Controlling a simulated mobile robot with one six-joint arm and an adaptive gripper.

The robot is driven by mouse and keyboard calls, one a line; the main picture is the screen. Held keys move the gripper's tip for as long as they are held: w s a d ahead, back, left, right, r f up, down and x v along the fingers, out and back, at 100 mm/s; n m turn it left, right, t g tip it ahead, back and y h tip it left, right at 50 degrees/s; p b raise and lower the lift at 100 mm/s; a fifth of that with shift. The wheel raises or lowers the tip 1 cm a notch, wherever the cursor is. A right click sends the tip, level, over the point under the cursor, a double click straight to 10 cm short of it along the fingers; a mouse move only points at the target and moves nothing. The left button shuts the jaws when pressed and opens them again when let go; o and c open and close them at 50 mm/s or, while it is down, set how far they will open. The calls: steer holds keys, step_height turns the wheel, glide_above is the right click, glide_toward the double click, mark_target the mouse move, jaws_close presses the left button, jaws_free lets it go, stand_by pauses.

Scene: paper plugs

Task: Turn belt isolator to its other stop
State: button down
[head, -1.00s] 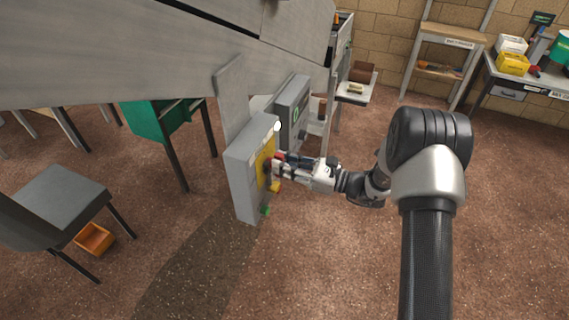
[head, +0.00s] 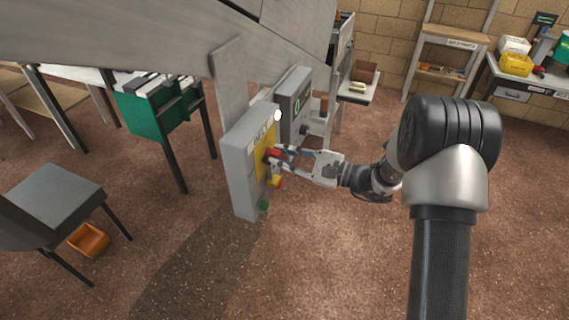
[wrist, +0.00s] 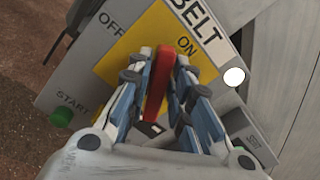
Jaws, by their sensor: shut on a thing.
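The belt isolator is a red handle (wrist: 158,80) on a yellow plate (wrist: 128,45) marked OFF and ON, under a BELT label (wrist: 200,18) in the wrist view. The handle lies between the two words, its far end closer to ON. My gripper (wrist: 160,70) is shut on the handle, with a finger on each side. In the head view my gripper (head: 276,158) reaches in from the right to the red handle (head: 272,154) on the front of the grey box (head: 240,165). The handle's base is partly hidden by the fingers.
A green START button (wrist: 61,117) and a white round lamp (wrist: 233,77) sit on the same box. A second grey box (head: 292,100) stands just behind it. A chair (head: 55,200) and an orange bin (head: 88,240) are at left. The floor at right is open.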

steer(key=shift+s+a+f+n+b, duration=0.1)
steer(key=shift+f+n+b, duration=0.1)
steer(key=shift+n+b, duration=1.3)
steer(key=shift+s+d+f+n+b, duration=0.15)
steer(key=shift+n+b, duration=0.6)
steer(key=shift+n, duration=1.4)
steer(key=shift+s+a+f+n+b, duration=0.15)
steer(key=shift+f+n+b, duration=0.1)
steer(key=shift+n+b, duration=1.25)
steer(key=shift+w+n+p, duration=0.1)
steer(key=shift+n+p, duration=0.25)
steer(key=shift+n, duration=0.2)
steer(key=c, duration=1.6)
jaws_free()
steer(key=shift+o, duration=0.2)
